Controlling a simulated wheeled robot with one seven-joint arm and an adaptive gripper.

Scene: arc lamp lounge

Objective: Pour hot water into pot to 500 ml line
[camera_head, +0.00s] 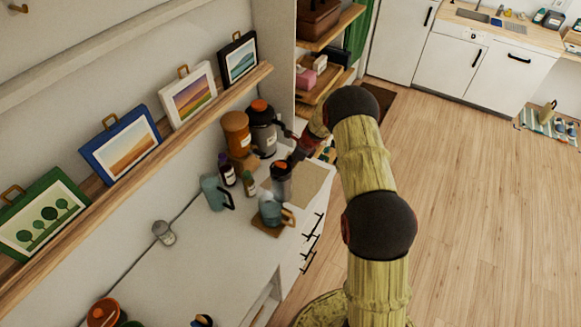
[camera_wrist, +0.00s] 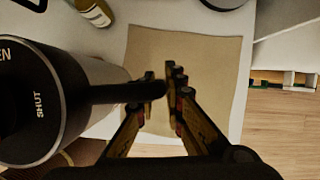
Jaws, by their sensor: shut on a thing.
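My gripper (camera_head: 299,152) is shut on the dark handle of a grey flask (camera_head: 281,188) with a dark lid. In the wrist view the handle lies between the fingertips (camera_wrist: 165,88), and the flask (camera_wrist: 98,72) fills the left side, its lid marked "SHUT" and partly "EN". The flask looks roughly upright. A blue-tinted glass pot (camera_head: 268,212) with a wooden handle stands on a small wooden board (camera_head: 262,229), just in front of the flask in the head view. I cannot tell the gap between them. The pot's lines and water level are too small to read.
A beige mat (camera_head: 311,182) lies right of the flask and shows clear in the wrist view (camera_wrist: 205,60). A blue jug (camera_head: 211,194), small bottles (camera_head: 249,184), an orange-brown canister (camera_head: 236,131) and a large orange-topped flask (camera_head: 263,138) crowd the counter behind.

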